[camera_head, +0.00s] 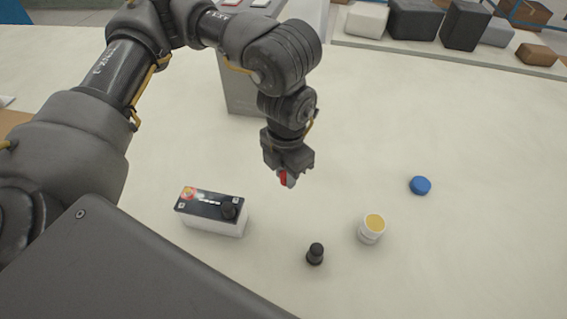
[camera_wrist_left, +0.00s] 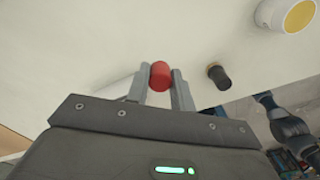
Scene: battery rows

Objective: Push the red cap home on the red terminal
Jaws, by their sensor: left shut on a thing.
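My left gripper (camera_head: 287,181) is shut on the red cap (camera_head: 283,178) and holds it above the table, behind and to the right of the battery. In the left wrist view the red cap (camera_wrist_left: 160,75) sits between the two grey fingertips. The battery (camera_head: 212,224) is white with a black top and stands on the table at the lower left. Its red terminal (camera_head: 188,193) is at the left end of the top, uncovered. A black cap (camera_head: 229,209) sits at the right end of the top. My right gripper is not in view.
A loose black cap-like piece (camera_head: 315,254), a white jar with a yellow top (camera_head: 372,228) and a blue disc (camera_head: 420,185) stand on the table to the right. A grey box (camera_head: 240,95) stands behind my arm. Boxes line the back right (camera_head: 413,20).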

